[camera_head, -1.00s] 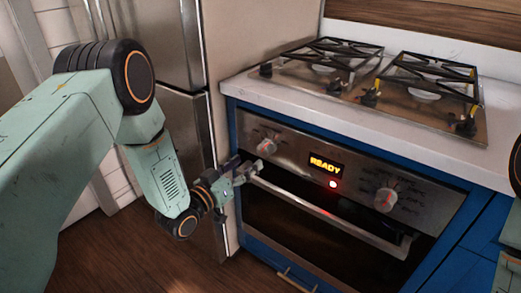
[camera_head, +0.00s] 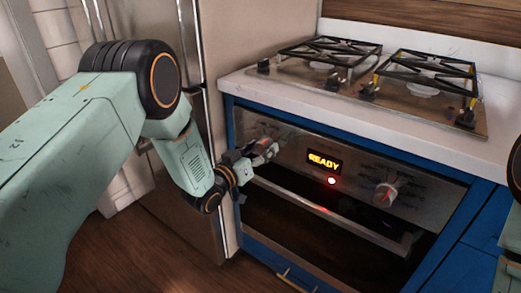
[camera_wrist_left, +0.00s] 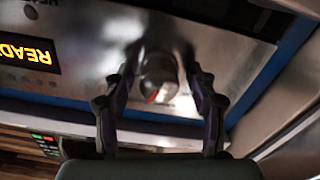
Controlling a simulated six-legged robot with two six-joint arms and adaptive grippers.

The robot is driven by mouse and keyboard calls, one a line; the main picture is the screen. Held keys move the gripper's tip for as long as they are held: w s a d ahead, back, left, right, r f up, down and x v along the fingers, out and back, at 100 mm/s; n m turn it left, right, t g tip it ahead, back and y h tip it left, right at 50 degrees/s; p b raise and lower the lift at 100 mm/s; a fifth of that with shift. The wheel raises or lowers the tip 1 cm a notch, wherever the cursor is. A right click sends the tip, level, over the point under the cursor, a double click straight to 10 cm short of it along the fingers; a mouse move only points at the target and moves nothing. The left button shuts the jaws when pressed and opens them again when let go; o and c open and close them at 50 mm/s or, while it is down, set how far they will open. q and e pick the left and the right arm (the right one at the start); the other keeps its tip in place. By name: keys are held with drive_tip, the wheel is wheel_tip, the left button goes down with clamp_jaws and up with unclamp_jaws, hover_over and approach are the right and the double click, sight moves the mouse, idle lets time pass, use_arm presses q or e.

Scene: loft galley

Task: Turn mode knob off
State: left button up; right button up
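The oven's control panel has a round knob at each end; which one is the mode knob I cannot read. My left gripper (camera_head: 268,149) is at the left knob and mostly hides it in the head view. In the left wrist view that knob (camera_wrist_left: 158,78) is metallic with a red mark, and sits between the two fingers of my left gripper (camera_wrist_left: 160,62). The fingers are spread around it; firm contact cannot be made out. The right knob (camera_head: 385,194) is clear of the arm. My right gripper is not in view.
The oven handle (camera_head: 340,220) runs just below the panel. The white counter (camera_head: 300,100) with gas burners (camera_head: 415,75) lies above. A steel fridge (camera_head: 170,205) stands close on the left, beside my arm.

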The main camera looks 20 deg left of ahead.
use_arm(q)
drive_tip(key=shift+r, duration=0.1)
drive_tip(key=c, duration=1)
drive_tip(key=shift+n, duration=0.3)
drive_tip(key=n+p, duration=0.1)
drive_tip(key=n, duration=0.6)
drive_tip(key=shift+s+d+n+p, duration=0.1)
drive_tip(key=shift+n+p, duration=0.2)
drive_tip(key=shift+p, duration=0.1)
drive_tip(key=n, duration=0.3)
drive_tip(key=shift+n+p, duration=0.3)
drive_tip(key=shift+n, duration=2)
